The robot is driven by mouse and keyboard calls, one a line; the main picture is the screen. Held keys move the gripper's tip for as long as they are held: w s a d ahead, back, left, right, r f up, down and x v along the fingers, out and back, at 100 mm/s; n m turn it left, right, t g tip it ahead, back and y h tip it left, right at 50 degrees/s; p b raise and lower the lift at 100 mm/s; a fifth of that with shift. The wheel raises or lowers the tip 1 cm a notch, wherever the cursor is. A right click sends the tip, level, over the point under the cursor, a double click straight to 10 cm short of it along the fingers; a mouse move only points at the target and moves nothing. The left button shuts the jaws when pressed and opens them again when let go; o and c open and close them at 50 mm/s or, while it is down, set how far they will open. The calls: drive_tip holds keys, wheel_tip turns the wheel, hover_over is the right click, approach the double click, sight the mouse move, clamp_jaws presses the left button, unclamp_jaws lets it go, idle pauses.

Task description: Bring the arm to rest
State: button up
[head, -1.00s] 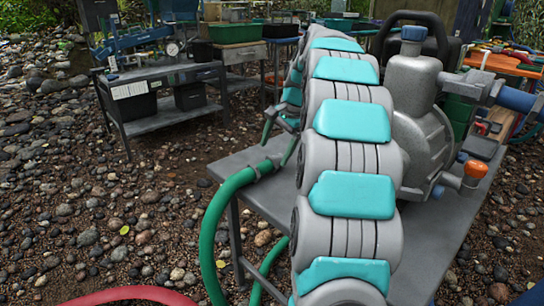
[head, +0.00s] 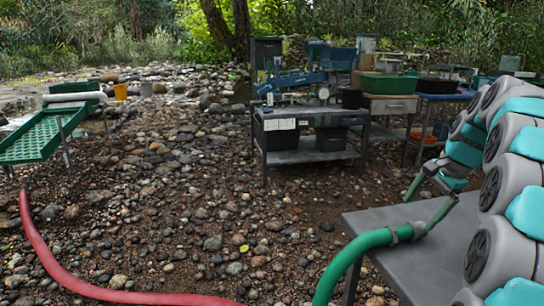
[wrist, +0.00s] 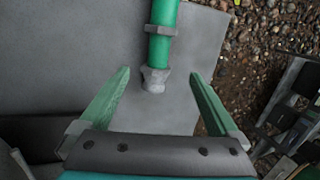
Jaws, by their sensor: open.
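My arm comes in at the right of the head view, and my gripper (head: 420,212) is low over the left part of a grey metal table (head: 385,222). My gripper is open; its two green fingers also show in the wrist view (wrist: 160,82). Between and beyond them is the end of a green hose (wrist: 163,45) with grey fittings, apart from both fingers. In the head view the green hose (head: 358,254) curves down over the table's left edge. Its far end is out of view.
A workbench (head: 308,157) with a blue device and black bins stands mid-back. A green sluice tray (head: 35,140) on legs is at left. A red hose (head: 70,275) crosses the stony ground. A green tub (head: 390,84) sits on a cabinet. The stony ground at centre is fairly open.

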drive_tip(key=s+a+f+n+g+p, duration=0.15)
drive_tip(key=s+a+n, duration=0.25)
drive_tip(key=s+a, duration=0.45)
drive_tip(key=s+a+f+n+g, duration=0.1)
drive_tip(key=s+a+f+n, duration=0.3)
drive_tip(key=a, duration=0.8)
drive_tip(key=s+a+f+n, duration=0.2)
drive_tip(key=s, duration=0.5)
drive_tip(key=s+a+f+n+g+h, duration=0.1)
drive_tip(key=s+a+f+n, duration=0.1)
drive_tip(key=s, duration=0.5)
drive_tip(key=s+a+f+n+g+h, duration=0.1)
drive_tip(key=s+a+f+n, duration=0.1)
drive_tip(key=s, duration=0.6)
drive_tip(key=shift+f+n+p, duration=0.3)
drive_tip(key=shift+f+n, duration=0.4)
drive_tip(key=shift+n, duration=0.1)
